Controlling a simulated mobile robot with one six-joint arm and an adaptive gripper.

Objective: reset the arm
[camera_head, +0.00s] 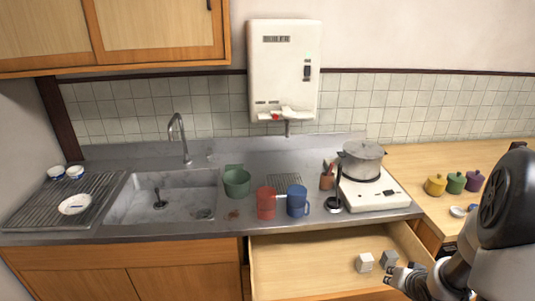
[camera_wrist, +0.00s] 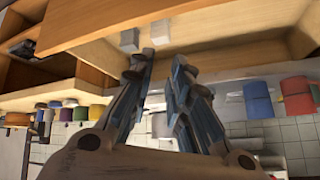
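My gripper (camera_head: 402,274) is at the lower right of the head view, over the right part of the open drawer (camera_head: 290,260). In the wrist view its two fingers (camera_wrist: 164,62) stand apart, with nothing held between them. A pale cube (camera_head: 364,262) and a grey cube (camera_head: 389,258) lie in the drawer, just left of and behind my gripper. Both the pale cube (camera_wrist: 129,40) and the grey cube (camera_wrist: 160,30) show past the fingertips in the wrist view. I cannot tell how high the fingers are above the drawer floor.
A red mug (camera_head: 266,203) and a blue mug (camera_head: 297,201) stand near the counter's front edge above the drawer. A pot (camera_head: 361,160) sits on the stove (camera_head: 376,192). Yellow (camera_head: 436,185), green (camera_head: 456,183) and purple (camera_head: 475,181) lidded pots stand on the right wooden counter.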

